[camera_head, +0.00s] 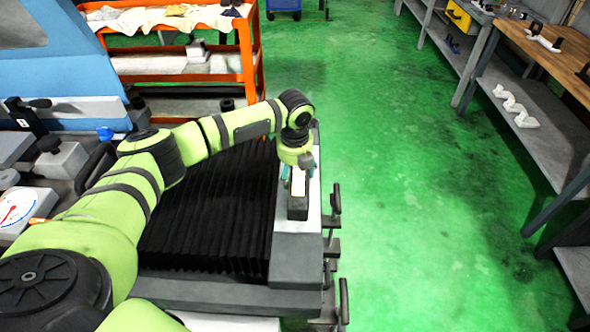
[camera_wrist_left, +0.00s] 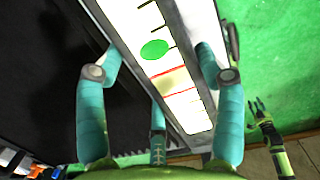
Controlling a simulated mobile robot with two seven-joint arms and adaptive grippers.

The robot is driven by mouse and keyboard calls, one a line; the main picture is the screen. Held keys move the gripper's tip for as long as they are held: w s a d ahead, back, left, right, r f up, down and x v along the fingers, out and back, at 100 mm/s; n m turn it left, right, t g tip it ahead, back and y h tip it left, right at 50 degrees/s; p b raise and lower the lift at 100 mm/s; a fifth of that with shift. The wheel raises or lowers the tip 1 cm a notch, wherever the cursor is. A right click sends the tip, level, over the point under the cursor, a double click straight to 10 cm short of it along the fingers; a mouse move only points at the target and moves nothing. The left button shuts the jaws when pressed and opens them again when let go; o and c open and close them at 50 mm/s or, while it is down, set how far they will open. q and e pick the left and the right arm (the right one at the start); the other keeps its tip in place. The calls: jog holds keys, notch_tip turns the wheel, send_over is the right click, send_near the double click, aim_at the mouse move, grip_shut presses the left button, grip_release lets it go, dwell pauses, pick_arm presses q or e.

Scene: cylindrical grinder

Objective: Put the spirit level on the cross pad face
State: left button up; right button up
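The spirit level (camera_head: 298,208) shows a dark grey body and a pale face at the end of my left arm in the head view. In the left wrist view its white face (camera_wrist_left: 178,82) carries black and red lines and a green bubble. My left gripper (camera_head: 298,175) is over the level, with teal fingers spread on either side of it; firm contact is not visible. My right gripper (camera_wrist_left: 258,104) appears small at the right in the left wrist view, its dark fingers apart. I cannot make out the cross pad face for certain.
The level is on a pale machine ledge (camera_head: 297,246) beside black bellows (camera_head: 205,225). Hand levers (camera_head: 335,200) stick out at the ledge's right. An orange cart (camera_head: 248,60) stands behind. A workbench (camera_head: 545,45) is at the right; green floor (camera_head: 400,160) between is clear.

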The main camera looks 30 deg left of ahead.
aim_at(295, 174)
pick_arm(q)
jog(key=o, duration=0.4)
jog(key=shift+s, duration=0.1)
notch_tip(295, 174, up, 12)
jog(key=s+b, duration=0.1)
jog(key=b, duration=0.1)
jog(key=shift+d, duration=0.35)
jog(key=shift+s, duration=0.1)
